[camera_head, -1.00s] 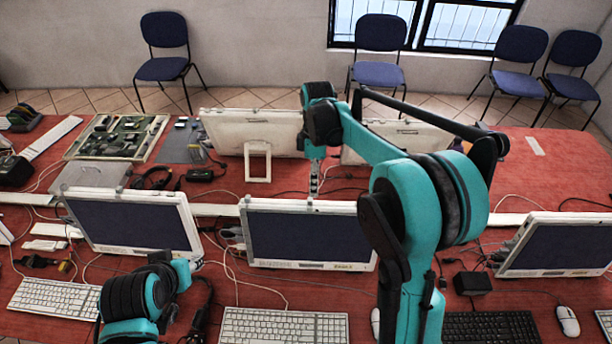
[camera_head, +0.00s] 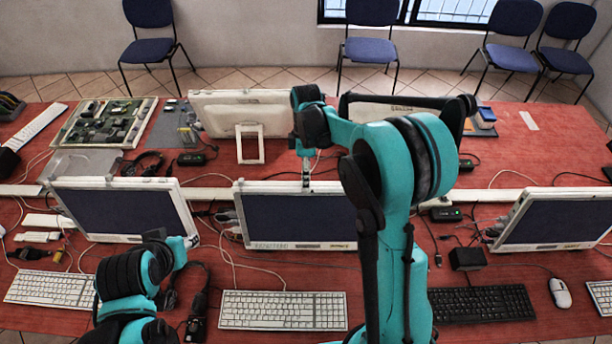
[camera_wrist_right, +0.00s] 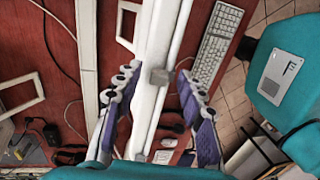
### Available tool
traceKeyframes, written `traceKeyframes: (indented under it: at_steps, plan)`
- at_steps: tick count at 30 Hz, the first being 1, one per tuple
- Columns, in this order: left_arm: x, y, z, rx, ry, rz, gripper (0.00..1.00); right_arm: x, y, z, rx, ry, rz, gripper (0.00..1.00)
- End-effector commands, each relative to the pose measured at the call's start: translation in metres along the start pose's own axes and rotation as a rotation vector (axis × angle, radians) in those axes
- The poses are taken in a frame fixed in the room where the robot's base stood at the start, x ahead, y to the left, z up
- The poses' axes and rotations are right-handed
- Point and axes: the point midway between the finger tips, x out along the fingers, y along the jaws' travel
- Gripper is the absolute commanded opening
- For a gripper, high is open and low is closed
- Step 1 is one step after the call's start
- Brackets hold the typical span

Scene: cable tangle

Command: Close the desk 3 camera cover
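The middle front monitor (camera_head: 297,218) stands upright, its dark screen facing me. A small grey block, which looks like the camera cover (camera_wrist_right: 159,77), sits on the monitor's white top edge (camera_wrist_right: 167,30) in the right wrist view. My right gripper (camera_wrist_right: 158,73) is open. Its two purple-padded fingers are spread on either side of the edge and block, with gaps showing on both sides. In the head view the right gripper (camera_head: 306,178) hangs down at the monitor's top edge and hides the block.
Other monitors stand left (camera_head: 125,209) and right (camera_head: 550,220), with a white-backed one (camera_head: 215,115) behind. A white keyboard (camera_head: 283,310), a black keyboard (camera_head: 480,303) and loose cables lie on the red table (camera_head: 540,150). Some red surface is clear at right.

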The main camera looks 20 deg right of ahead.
Motion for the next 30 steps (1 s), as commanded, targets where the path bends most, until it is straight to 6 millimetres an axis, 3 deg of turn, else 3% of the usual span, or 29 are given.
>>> traceKeyframes:
  at_steps: [3, 8, 14, 21, 28, 29, 30]
  plan:
    - [0.000, 0.000, 0.000, 0.000, 0.000, 0.000, 0.40, 0.000, 0.000, 0.000, 0.000, 0.000, 0.000, 0.40]
    - [0.000, 0.000, 0.000, 0.000, 0.000, 0.000, 0.40, 0.000, 0.000, 0.000, 0.000, 0.000, 0.000, 0.00]
    - [0.000, 0.000, 0.000, 0.000, 0.000, 0.000, 0.40, 0.000, 0.000, 0.002, 0.001, 0.000, 0.000, 0.00]
    - [0.005, 0.000, 0.004, 0.000, 0.000, 0.000, 0.40, 0.000, 0.000, 0.027, 0.003, 0.000, 0.000, 0.00]
    - [0.004, 0.000, 0.003, 0.000, 0.000, 0.000, 0.40, -0.001, 0.000, 0.028, 0.002, -0.003, 0.000, 0.00]
    - [0.004, 0.000, 0.003, 0.000, 0.000, 0.000, 0.40, -0.001, 0.000, 0.028, 0.002, -0.003, 0.000, 0.26]
    - [0.004, 0.000, 0.003, 0.000, 0.000, 0.000, 0.40, -0.001, 0.000, 0.028, 0.002, -0.002, 0.000, 0.36]
